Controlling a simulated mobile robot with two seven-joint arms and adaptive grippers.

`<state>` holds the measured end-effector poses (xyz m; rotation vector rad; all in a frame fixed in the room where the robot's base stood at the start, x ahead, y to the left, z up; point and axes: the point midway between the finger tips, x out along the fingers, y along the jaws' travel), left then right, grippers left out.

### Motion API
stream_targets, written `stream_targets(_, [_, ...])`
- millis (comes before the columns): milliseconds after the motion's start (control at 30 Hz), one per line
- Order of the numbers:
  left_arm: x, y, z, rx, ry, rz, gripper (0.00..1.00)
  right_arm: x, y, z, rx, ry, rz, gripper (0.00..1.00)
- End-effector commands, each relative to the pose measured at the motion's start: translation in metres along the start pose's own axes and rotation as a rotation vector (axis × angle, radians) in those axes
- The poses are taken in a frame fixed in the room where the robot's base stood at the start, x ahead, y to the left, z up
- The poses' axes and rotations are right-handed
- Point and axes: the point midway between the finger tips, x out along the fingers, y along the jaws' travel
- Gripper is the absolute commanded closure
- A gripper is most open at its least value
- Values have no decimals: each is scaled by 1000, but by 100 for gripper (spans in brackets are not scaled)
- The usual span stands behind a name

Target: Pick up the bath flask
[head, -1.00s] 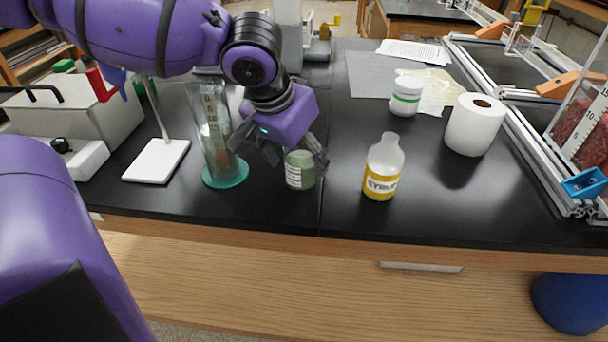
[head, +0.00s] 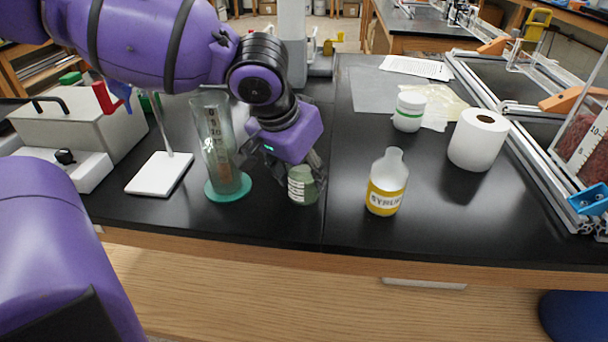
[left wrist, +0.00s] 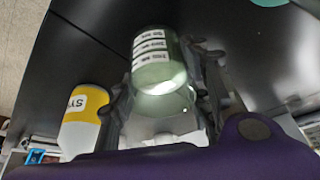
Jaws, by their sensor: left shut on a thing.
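The flask (head: 303,187), small and pale green with a white printed label, is near the front of the black bench; its label is too blurred to read in the head view. In the left wrist view the flask (left wrist: 157,55) sits between the two dark fingers. My left gripper (head: 302,176) comes down from above and is shut on it; the gripper also shows in the left wrist view (left wrist: 168,88). The fingers hide part of the flask's upper portion. I cannot tell whether its base touches the bench. My right gripper is not in view.
A tall glass cylinder (head: 218,150) on a green base stands close left of the gripper. A syrup bottle (head: 386,182) stands to the right. Farther right are a white jar (head: 409,111) and a paper roll (head: 478,140). The front right bench is clear.

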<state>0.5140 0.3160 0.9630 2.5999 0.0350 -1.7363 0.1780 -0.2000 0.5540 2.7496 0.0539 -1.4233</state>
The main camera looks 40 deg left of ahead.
Motion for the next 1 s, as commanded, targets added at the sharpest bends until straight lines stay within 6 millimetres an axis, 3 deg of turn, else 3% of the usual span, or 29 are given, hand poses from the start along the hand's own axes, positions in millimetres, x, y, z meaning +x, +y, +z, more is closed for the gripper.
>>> stream_targets(467, [-23, 0, -10, 0, 3, 0, 84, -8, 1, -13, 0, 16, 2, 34])
stream_targets(567, [-33, 0, -14, 1, 4, -1, 84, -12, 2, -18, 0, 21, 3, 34])
stream_targets(1000, [-89, 16, 1, 1, 5, 1, 84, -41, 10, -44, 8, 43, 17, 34])
